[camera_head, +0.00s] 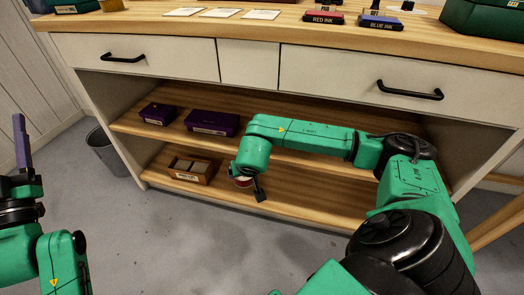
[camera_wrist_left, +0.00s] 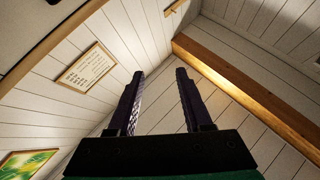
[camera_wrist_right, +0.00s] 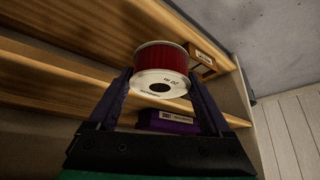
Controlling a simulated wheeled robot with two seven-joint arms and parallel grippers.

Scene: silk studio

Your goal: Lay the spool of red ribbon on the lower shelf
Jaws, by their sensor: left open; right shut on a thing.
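The spool of red ribbon (camera_wrist_right: 170,62), with white end discs, is between the fingers of my right gripper (camera_wrist_right: 158,85), which is shut on it. In the head view the spool (camera_head: 243,182) shows only partly below my green wrist, at the lower shelf (camera_head: 290,196). I cannot tell whether it touches the shelf. My left gripper (camera_head: 20,142) is raised at the left edge, away from the counter. In the left wrist view it (camera_wrist_left: 158,85) is open and empty, facing walls and a wooden beam.
A wooden box (camera_head: 188,168) stands on the lower shelf, left of the spool. Two purple boxes (camera_head: 212,123) sit on the upper shelf, above which are drawers (camera_head: 360,80). A grey bin (camera_head: 108,152) stands left of the counter. My right forearm covers the shelves' right part.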

